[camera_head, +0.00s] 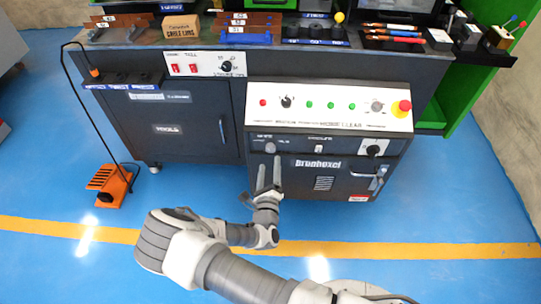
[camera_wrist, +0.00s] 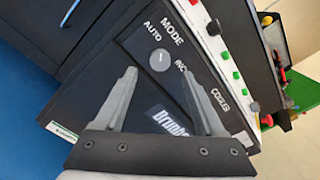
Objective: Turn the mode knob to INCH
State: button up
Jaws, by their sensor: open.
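The mode knob (camera_wrist: 159,60) is a small round grey knob on the dark front of the bender. In the wrist view MODE is printed above it, AUTO at its upper left and a partly covered INCH label (camera_wrist: 181,66) at its right. I cannot tell which label the knob points to. My gripper (camera_wrist: 158,69) is open and empty, its two grey fingers on either side of the knob in the picture. In the head view the knob (camera_head: 270,147) sits just beyond the fingertips (camera_head: 269,164), with a small gap seeming to remain.
Above the knob is a sloped white panel (camera_head: 325,119) with buttons and a red emergency stop (camera_head: 401,108). A black rotary switch (camera_head: 373,150) and a handle (camera_head: 379,177) are at the right. An orange foot pedal (camera_head: 112,187) stands on the open blue floor.

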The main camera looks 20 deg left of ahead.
aim_at(271, 151)
jog(key=b+x, duration=0.1)
jog(key=x, duration=0.5)
jog(key=shift+w, duration=0.1)
jog(key=shift+c, duration=0.4)
grip_shut()
